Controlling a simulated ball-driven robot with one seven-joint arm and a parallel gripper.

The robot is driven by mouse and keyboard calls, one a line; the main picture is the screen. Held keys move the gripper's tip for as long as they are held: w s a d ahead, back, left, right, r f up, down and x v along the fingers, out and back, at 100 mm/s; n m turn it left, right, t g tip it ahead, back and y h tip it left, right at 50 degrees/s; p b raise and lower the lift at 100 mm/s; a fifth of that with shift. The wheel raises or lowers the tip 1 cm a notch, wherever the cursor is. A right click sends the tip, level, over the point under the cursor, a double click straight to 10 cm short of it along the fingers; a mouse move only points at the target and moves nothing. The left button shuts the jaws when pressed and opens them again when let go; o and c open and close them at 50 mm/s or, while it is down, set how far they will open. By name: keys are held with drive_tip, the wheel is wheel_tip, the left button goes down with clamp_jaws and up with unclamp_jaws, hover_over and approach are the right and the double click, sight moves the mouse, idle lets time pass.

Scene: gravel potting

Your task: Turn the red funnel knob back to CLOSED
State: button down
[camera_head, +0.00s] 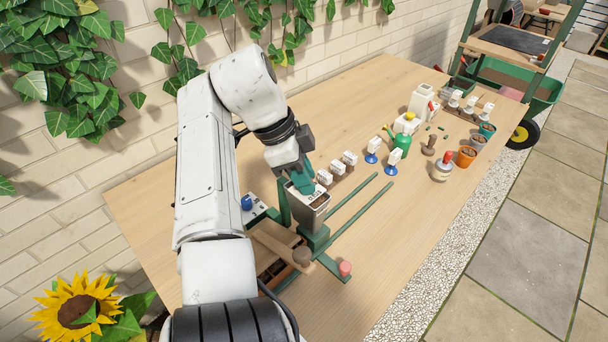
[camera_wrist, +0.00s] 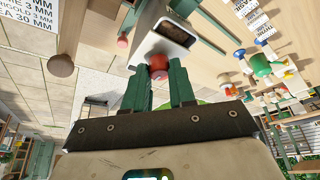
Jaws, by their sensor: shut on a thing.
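The red funnel knob (camera_wrist: 158,64) is between the two green fingers of my gripper (camera_wrist: 159,76) in the wrist view, and the fingers are shut on it. The knob sits against the pale grey funnel (camera_wrist: 150,38), whose dark rectangular opening shows beside it. In the head view my gripper (camera_head: 301,181) is at the grey funnel (camera_head: 312,209), on the wooden bench. The knob is hidden there behind my gripper and the funnel. I cannot read any CLOSED mark or tell the knob's angle.
Green rails (camera_head: 352,204) run along the wooden bench (camera_head: 160,205). A wooden lever with a brown knob (camera_head: 302,256) and a red ball end (camera_head: 345,268) lie in front. Labelled blocks (camera_head: 338,169), a green watering can (camera_head: 403,143) and pots (camera_head: 466,157) stand to the right.

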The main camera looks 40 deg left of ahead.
idle(0.3)
drive_tip(key=c, duration=0.9)
unclamp_jaws()
drive_tip(key=shift+c, duration=0.2)
drive_tip(key=b+v, duration=0.1)
drive_tip(key=v, duration=0.9)
drive_tip(key=shift+a+r, duration=0.15)
drive_tip(key=shift+r, duration=0.2)
drive_tip(key=shift+s, duration=0.1)
